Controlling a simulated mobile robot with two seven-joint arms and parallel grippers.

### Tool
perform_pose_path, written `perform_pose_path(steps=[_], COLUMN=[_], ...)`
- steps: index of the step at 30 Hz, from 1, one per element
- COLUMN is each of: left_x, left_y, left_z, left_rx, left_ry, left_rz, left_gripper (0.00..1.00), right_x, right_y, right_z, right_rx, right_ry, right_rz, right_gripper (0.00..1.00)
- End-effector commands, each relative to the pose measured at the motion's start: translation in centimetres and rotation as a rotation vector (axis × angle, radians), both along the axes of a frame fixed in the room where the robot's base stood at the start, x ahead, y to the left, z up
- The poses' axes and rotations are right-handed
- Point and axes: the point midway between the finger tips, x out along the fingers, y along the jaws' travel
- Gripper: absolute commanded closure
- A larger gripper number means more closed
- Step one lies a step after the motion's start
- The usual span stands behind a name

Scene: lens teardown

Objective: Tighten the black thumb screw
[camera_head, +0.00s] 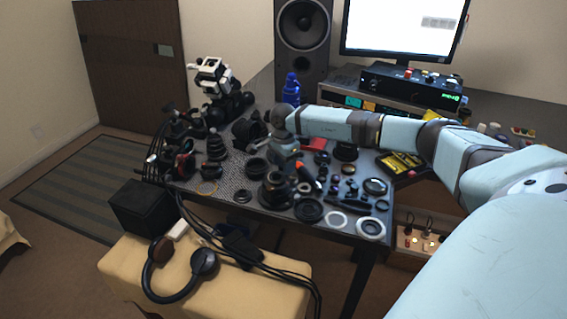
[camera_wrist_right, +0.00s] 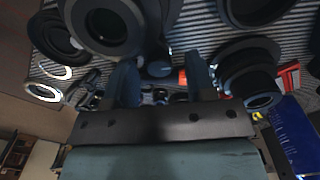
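My right arm reaches in from the right over the lens-parts table (camera_head: 225,181). My right gripper (camera_head: 286,163) points down among the black lens parts near the table's middle. In the right wrist view its two fingers (camera_wrist_right: 161,76) stand apart. A small dark rounded part (camera_wrist_right: 160,68) shows between the fingertips; I cannot tell if it is the black thumb screw or if they touch it. A large black lens barrel (camera_wrist_right: 108,24) is close beside the fingers. I cannot single out the thumb screw in the head view. My left gripper is not in view.
Black lens barrels and rings crowd the table, with a pale ring (camera_head: 371,228) at its front right. A blue bottle (camera_head: 291,89), a speaker (camera_head: 302,38) and a monitor (camera_head: 403,27) stand behind. Headphones (camera_head: 204,262) and cables lie on a tan stool (camera_head: 126,268) in front.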

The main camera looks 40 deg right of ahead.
Motion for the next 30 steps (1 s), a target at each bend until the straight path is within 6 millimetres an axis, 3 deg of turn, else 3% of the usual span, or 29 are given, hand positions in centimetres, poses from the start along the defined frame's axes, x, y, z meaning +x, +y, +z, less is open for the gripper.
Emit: perform_pose_path(steps=[4,8,21,30], left_x=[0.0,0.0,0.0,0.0], left_y=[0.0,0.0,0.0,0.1], left_z=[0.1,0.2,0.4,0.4], left_rx=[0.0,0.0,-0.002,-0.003], left_ry=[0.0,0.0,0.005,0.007], left_rz=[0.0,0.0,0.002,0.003], left_gripper=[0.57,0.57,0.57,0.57], right_x=[0.0,0.1,0.0,0.0], right_y=[0.0,-0.1,0.0,0.0], right_z=[0.4,2.0,11.4,13.8], right_rx=[0.0,-0.001,0.0,0.0], right_ry=[-0.001,-0.003,-0.003,0.0], right_rz=[0.0,0.0,0.0,0.0], right_gripper=[0.5,0.5,0.5,0.5])
